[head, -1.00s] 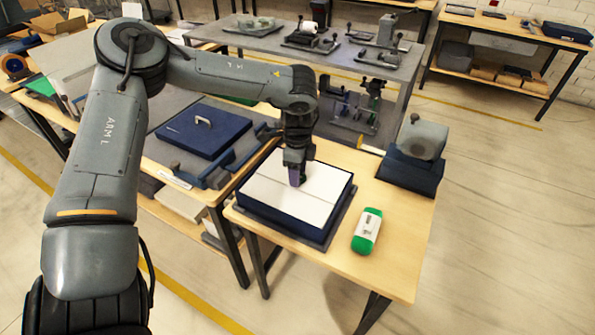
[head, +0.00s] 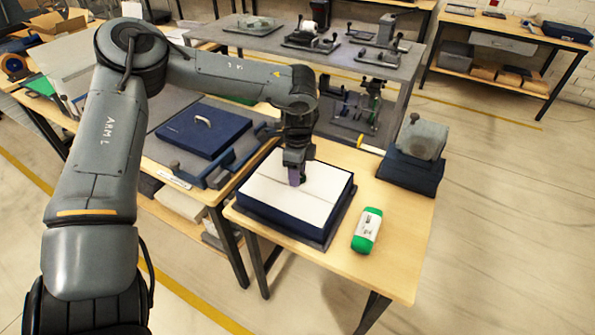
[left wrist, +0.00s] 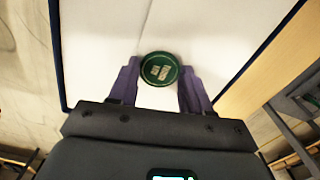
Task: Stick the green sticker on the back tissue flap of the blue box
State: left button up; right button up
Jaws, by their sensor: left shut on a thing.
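The open blue box (head: 284,221) stands on the wooden table, its top covered by white tissue flaps (head: 317,181) that meet along a seam. My left gripper (head: 296,178) points down over the tissue near the middle of the box. In the left wrist view, its purple fingers (left wrist: 160,88) are shut on the round green sticker (left wrist: 160,69), which has a pale print. The white tissue (left wrist: 100,40) and its seam show behind the sticker. I cannot tell whether the sticker touches the tissue. My right gripper is out of view.
A green and white item (head: 367,231) lies right of the box. A grey object on a dark blue block (head: 412,160) stands at the table's back right. A dark blue lid with a handle (head: 203,132) lies on the table to the left. The front right tabletop is clear.

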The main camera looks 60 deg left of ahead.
pick_arm(q)
jog(key=o, duration=0.7)
jog(key=shift+o, duration=0.6)
jog(key=o, duration=0.3)
jog(key=shift+r, duration=0.1)
